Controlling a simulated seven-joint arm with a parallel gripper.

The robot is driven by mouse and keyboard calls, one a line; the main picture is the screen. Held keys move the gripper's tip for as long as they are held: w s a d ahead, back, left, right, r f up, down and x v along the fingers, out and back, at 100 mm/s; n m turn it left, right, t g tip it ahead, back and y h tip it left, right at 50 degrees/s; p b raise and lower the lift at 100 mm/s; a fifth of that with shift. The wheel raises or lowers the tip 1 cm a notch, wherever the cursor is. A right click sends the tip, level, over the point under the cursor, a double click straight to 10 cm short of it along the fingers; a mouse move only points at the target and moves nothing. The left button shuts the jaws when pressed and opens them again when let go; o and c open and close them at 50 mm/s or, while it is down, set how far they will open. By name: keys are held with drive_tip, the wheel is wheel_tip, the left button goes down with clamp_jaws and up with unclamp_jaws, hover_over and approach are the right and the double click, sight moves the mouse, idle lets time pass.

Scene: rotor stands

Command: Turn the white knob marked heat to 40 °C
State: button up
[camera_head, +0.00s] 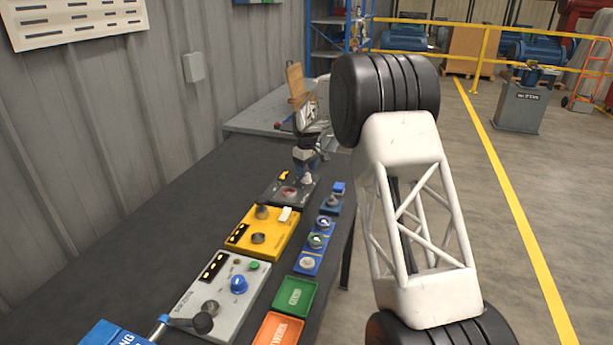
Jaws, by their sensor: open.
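A small white knob (307,179) shows on the dark grey box (272,197) at the far end of the row of devices. The box also has a round reddish dial and a small orange display. My gripper (306,172) points down right above this knob, with its fingers open. The fingertips are small here, and I cannot tell whether they touch the knob or stand around it. No heat marking or temperature scale can be read at this size, and the knob's pointer cannot be made out.
A yellow box (262,247) with dark knobs and a white part stands nearer. A grey box (252,295) with a blue knob and a crank is closer still. A blue strip of dials (314,250) and green (295,293) and orange (279,328) trays line the table's right side.

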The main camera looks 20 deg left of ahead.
drive_tip(key=shift+f, duration=1.45)
drive_tip(key=shift+c, duration=0.2)
drive_tip(key=c, duration=0.9)
drive_tip(key=shift+m, duration=0.4)
drive_tip(key=m, duration=1.1)
